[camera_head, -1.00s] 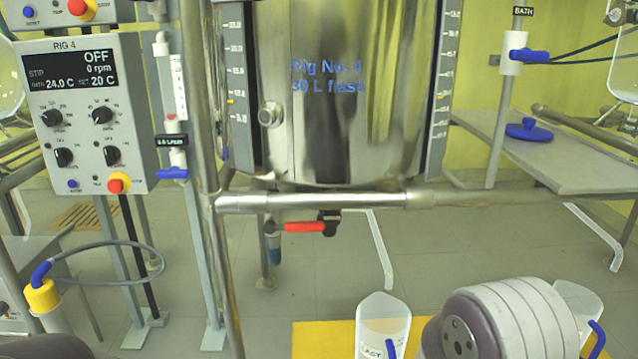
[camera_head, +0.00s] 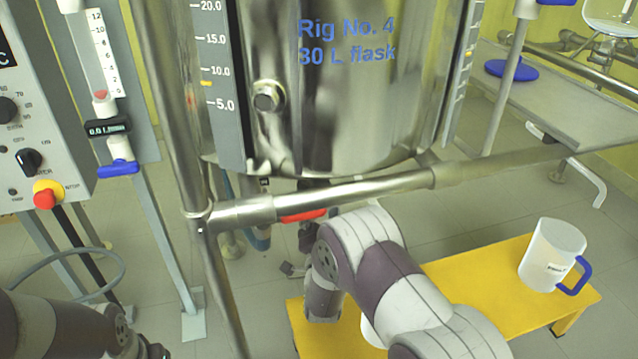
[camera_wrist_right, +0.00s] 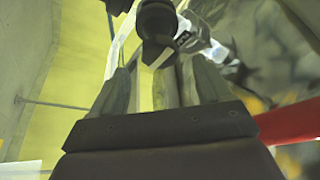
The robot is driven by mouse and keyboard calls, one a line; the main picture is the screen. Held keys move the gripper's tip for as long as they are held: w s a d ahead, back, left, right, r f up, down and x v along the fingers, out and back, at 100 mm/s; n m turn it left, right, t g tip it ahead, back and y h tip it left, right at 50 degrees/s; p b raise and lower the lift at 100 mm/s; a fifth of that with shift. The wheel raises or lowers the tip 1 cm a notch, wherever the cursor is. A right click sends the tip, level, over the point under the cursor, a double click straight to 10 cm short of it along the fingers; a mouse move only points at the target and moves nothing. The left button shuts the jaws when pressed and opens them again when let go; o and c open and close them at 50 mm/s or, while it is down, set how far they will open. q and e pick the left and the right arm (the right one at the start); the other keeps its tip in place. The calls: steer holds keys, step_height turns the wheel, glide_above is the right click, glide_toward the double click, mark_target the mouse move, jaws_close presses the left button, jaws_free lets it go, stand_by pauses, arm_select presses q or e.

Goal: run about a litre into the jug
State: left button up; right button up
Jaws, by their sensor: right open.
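The steel flask (camera_head: 350,110), marked Rig No. 4, 30 L, fills the upper middle of the head view. Its red valve handle (camera_head: 303,215) shows below it, behind the frame's crossbar. My right arm reaches under the flask, its hand mostly hidden. In the right wrist view my right gripper (camera_wrist_right: 160,90) is open, close to a dark fitting (camera_wrist_right: 157,22); the red handle (camera_wrist_right: 292,122) is at the right. A clear jug with a blue handle (camera_head: 552,255) stands on the yellow stool (camera_head: 480,280). Another pale vessel (camera_head: 371,331) is mostly hidden behind my right arm. My left arm shows lower left; its gripper is out of view.
A steel crossbar (camera_head: 350,193) and upright post (camera_head: 178,120) stand in front of the flask's underside. A control box (camera_head: 30,130) and a flow meter (camera_head: 98,60) are at the left. A grey bench (camera_head: 560,100) is at the right.

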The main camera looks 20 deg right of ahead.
mark_target(322, 185)
steer(key=b+x, duration=0.2)
steer(key=x, duration=0.5)
steer(key=shift+w+d+f+b, duration=0.1)
steer(key=shift+w+f+b, duration=0.05)
steer(key=shift+b, duration=0.15)
steer(key=shift+w+d+r, duration=0.1)
steer(key=shift+w+r, duration=0.2)
steer(key=shift+w, duration=0.15)
steer(key=c, duration=1)
